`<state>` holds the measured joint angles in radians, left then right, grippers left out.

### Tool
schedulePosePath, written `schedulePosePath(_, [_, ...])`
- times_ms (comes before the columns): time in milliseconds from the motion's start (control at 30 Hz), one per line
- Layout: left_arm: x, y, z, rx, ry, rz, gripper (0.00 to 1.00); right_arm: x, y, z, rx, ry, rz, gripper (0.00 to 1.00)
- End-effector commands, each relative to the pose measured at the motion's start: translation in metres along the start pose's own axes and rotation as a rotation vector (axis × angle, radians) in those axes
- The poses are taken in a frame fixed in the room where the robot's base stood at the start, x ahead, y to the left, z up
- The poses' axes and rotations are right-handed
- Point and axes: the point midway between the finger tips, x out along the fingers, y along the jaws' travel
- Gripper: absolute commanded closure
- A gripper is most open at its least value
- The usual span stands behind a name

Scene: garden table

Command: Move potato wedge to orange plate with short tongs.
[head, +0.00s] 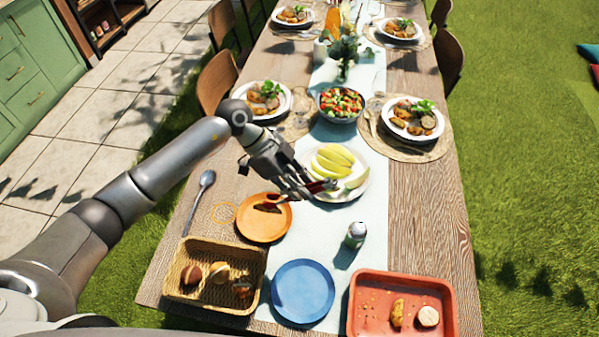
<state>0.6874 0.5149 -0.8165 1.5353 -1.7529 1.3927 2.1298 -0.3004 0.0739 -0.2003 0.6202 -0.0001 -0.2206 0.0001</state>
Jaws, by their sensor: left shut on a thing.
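My left gripper (298,188) is shut on the short tongs (322,187), a dark red tool that sticks out to the right of the fingers. The fingers hide part of the tongs. They are over the table between the orange plate and a white plate. The orange plate (262,231) lies just below and left of the gripper; a dark reddish patch on it may be the tongs' other end or shadow. A golden potato wedge (398,312) lies in the red tray (362,291) at the front right, apart from the gripper. My right gripper is not in view.
A pale round piece (428,316) lies beside the wedge. A wicker basket (213,246), blue plate (303,291), shaker (355,235), spoon (199,195), white plate of green-yellow slices (335,172) and salad bowl (341,103) stand around.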

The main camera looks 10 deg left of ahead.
Motion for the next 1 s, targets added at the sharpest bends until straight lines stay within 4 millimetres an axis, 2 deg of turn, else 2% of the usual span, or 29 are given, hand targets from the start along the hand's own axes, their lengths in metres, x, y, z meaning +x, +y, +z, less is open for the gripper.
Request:
schedulePosePath(200, [-0.009,-0.014,-0.002,0.039,-0.002,0.028,1.00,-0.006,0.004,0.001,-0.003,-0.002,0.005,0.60])
schedulePosePath(667, [-0.008,-0.015,-0.001,0.043,-0.001,0.032,1.00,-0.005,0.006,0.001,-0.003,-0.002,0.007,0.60])
schedulePosePath(867, [0.000,-0.015,0.005,0.043,0.000,0.032,1.00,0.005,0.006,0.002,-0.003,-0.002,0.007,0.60])
schedulePosePath(1000, [0.011,-0.016,0.013,0.043,0.000,0.032,1.00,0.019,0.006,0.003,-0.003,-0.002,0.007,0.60])
